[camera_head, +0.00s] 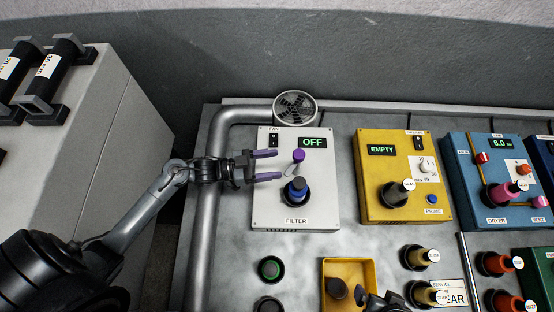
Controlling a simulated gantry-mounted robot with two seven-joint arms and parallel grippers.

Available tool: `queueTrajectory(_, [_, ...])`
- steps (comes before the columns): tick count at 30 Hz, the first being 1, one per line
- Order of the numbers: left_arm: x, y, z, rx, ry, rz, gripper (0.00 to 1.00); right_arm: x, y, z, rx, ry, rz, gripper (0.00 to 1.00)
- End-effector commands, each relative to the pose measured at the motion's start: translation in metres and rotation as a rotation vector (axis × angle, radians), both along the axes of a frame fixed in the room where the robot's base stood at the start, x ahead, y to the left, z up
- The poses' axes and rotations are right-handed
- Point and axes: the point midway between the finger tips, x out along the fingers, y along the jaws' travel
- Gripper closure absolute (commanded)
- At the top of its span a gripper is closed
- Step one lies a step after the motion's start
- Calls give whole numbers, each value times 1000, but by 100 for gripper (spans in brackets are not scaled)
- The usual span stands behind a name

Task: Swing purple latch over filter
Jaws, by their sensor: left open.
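The purple latch (298,156) has a purple knob on a short grey lever. It stands up at the top of the filter (296,191), a dark cap with a blue ring on the white-grey FILTER panel (270,211). The latch knob is beside the cap, not across it. My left gripper (275,164) is open with purple fingers pointing right, just left of the latch. Nothing is between its fingers, and a small gap to the knob shows. A dark part at the bottom edge looks like my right gripper (384,302); its fingers cannot be made out.
The panel display (312,142) reads OFF. A fan (295,107) and a grey pipe (208,190) run above and left of the panel. A yellow panel (376,208) reading EMPTY stands to the right, a yellow tray (329,266) below. A grey cabinet (110,140) is far left.

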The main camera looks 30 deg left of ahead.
Motion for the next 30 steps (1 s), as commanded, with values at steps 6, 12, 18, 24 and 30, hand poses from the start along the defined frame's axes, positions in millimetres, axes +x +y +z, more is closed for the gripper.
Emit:
queueTrajectory(6, [23, 16, -28, 34, -50, 11, 33, 0, 1, -47, 3, -1, -2, 0])
queueTrajectory(12, [31, 13, -28, 36, -67, 10, 33, 0, 1, -54, 3, -2, -2, 0])
queueTrajectory(18, [46, -4, -26, 34, -70, 10, 33, 0, 0, -53, 0, -4, 0, 0])
queueTrajectory(24, [68, -29, -27, 35, -68, 11, 33, 0, -2, -55, -7, -4, 4, 0])
queueTrajectory(30, [87, -50, -27, 35, -67, 11, 33, 1, -2, -57, -8, -4, 5, 0])
